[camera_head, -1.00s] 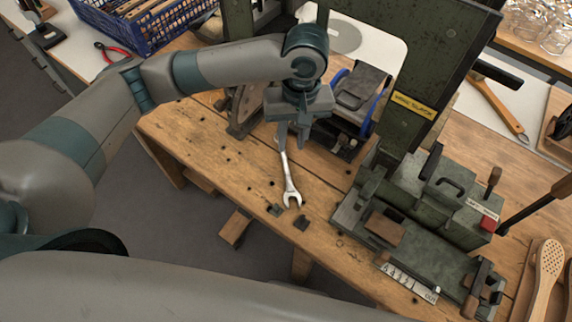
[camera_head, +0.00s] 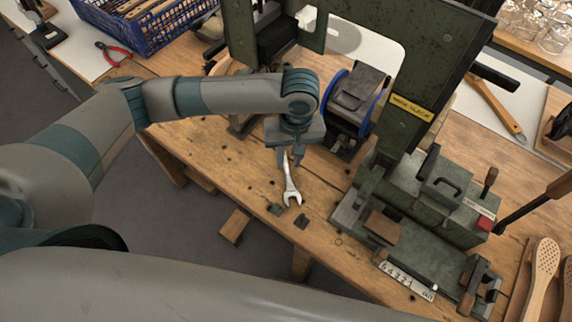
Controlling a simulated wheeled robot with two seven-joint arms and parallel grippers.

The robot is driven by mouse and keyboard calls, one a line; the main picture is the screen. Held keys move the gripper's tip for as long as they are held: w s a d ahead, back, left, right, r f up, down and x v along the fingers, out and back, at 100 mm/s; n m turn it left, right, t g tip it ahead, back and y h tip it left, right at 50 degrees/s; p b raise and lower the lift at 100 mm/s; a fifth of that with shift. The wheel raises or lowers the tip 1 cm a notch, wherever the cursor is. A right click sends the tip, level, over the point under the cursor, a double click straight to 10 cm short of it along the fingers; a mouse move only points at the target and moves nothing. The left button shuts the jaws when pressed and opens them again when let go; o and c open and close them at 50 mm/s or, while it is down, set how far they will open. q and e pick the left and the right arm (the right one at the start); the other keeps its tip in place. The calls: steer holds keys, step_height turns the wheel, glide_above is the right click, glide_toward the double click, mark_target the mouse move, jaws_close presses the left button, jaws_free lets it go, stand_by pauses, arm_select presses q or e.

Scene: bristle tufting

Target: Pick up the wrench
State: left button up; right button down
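The silver wrench (camera_head: 290,188) lies on the wooden workbench (camera_head: 225,160), its open jaw toward the bench's front edge. Its upper part is hidden under my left gripper. My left gripper (camera_head: 290,160) points down over the wrench's handle. Its two fingers are apart, one on each side of the handle as seen from here, and it looks open. I cannot tell whether the fingers touch the wrench. My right gripper is not in view.
A green machine (camera_head: 425,110) stands right of the wrench, with a blue-rimmed reel (camera_head: 373,108) behind. Small dark blocks (camera_head: 302,221) lie near the jaw. A blue crate (camera_head: 150,28) and red-handled pliers (camera_head: 113,52) are at the back left.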

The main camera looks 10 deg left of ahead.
mark_target(288, 172)
arm_select(q)
steer(key=shift+f+p, duration=0.7)
steer(key=shift+f, duration=1.8)
jaws_close()
